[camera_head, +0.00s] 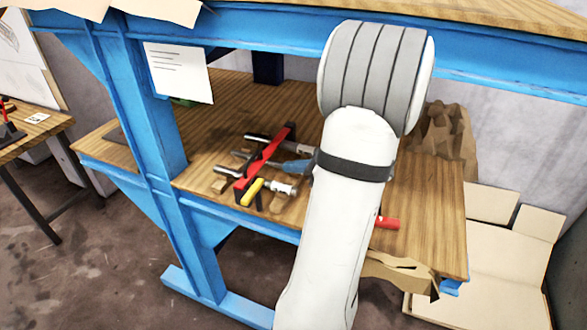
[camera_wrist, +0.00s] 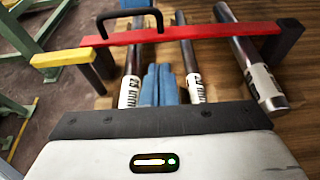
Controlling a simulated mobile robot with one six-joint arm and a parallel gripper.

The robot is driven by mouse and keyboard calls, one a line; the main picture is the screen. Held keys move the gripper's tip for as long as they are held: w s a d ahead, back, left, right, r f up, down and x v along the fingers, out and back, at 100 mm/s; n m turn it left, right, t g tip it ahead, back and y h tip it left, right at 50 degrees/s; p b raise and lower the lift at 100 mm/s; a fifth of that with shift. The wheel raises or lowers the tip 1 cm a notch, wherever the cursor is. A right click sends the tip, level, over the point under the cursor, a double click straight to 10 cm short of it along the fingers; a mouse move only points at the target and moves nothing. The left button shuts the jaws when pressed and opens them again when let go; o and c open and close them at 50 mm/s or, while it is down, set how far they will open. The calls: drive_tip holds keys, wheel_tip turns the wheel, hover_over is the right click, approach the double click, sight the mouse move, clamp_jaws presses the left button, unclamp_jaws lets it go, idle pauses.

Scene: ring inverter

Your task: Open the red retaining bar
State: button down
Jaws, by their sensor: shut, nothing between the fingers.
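The red retaining bar (camera_wrist: 190,34) lies across several metal tubes in the wrist view, with a yellow end (camera_wrist: 62,58) at left and a black post (camera_wrist: 283,42) at right. A black loop handle (camera_wrist: 128,14) stands on it. In the head view the bar (camera_head: 268,153) runs diagonally on the wooden shelf, its yellow end (camera_head: 252,191) nearest. My gripper (camera_wrist: 158,68) has blue fingers shut together and empty, on the near side of the bar, between two tubes. Its blue fingers also show in the head view (camera_head: 290,166). Whether they touch the bar is unclear.
Metal tubes (camera_wrist: 248,50) with printed labels lie close around my fingers. A blue frame post (camera_head: 150,130) stands left of the shelf (camera_head: 430,200). A red object (camera_head: 388,222) lies right of my arm, and a crumpled brown paper bag (camera_head: 443,130) stands behind.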

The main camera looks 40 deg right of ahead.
sight(272, 152)
drive_tip(key=x, duration=0.6)
drive_tip(key=shift+w+a+f, duration=0.15)
drive_tip(key=shift+w, duration=0.15)
wheel_tip(272, 152, up, 5)
drive_tip(key=p, duration=0.3)
drive_tip(key=shift+f, duration=0.1)
